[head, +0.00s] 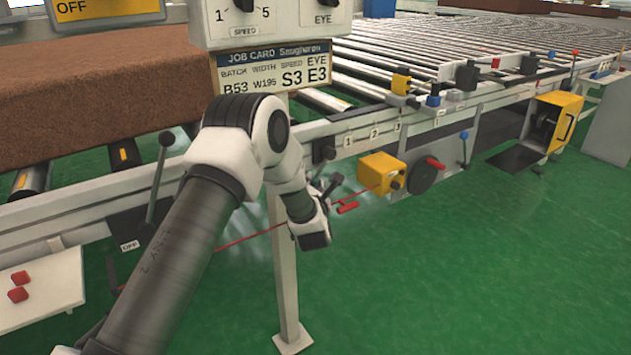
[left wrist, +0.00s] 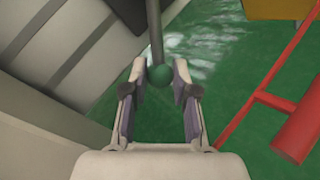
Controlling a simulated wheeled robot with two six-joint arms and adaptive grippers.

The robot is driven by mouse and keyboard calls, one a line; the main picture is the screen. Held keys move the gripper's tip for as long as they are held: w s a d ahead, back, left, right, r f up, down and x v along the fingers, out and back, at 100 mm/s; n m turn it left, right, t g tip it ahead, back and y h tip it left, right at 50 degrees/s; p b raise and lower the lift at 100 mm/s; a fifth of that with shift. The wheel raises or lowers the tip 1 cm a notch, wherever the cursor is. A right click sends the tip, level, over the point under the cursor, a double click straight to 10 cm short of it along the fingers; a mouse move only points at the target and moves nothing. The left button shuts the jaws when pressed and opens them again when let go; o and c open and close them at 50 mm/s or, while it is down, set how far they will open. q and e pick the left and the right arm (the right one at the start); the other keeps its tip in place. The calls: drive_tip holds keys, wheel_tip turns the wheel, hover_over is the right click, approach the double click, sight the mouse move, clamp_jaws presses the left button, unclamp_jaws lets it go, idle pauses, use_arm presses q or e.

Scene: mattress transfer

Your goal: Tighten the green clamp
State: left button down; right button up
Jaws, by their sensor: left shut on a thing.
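The green clamp shows in the left wrist view as a dark grey lever with a round green knob (left wrist: 159,76) at its end. My left gripper (left wrist: 159,70) has its two fingers on either side of this knob and is shut on it. In the head view my left gripper (head: 325,189) is small and dark, partly hidden behind my own wrist, in front of the machine's side rail. The green knob cannot be made out there, and the clamp's base is hidden. My right gripper is in neither view.
A red handle (head: 348,207) on a red cord is close to my left gripper; it also shows in the left wrist view (left wrist: 301,135). A yellow box (head: 381,172) and a red-handled black disc (head: 422,177) are to the right. A post (head: 286,290) stands in front.

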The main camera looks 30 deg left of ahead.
use_arm(q)
wheel_tip(320, 180, up, 9)
drive_tip(key=s+a+m+g+p, duration=0.1)
drive_tip(key=m+g+p, duration=0.6)
drive_tip(key=p, duration=1.4)
drive_tip(key=shift+s+m+g+p, duration=0.35)
drive_tip(key=shift+s+m, duration=0.25)
drive_tip(key=shift+s, duration=0.25)
drive_tip(key=shift+a, duration=0.1)
drive_tip(key=shift+r, duration=0.1)
drive_tip(key=c, duration=0.9)
unclamp_jaws()
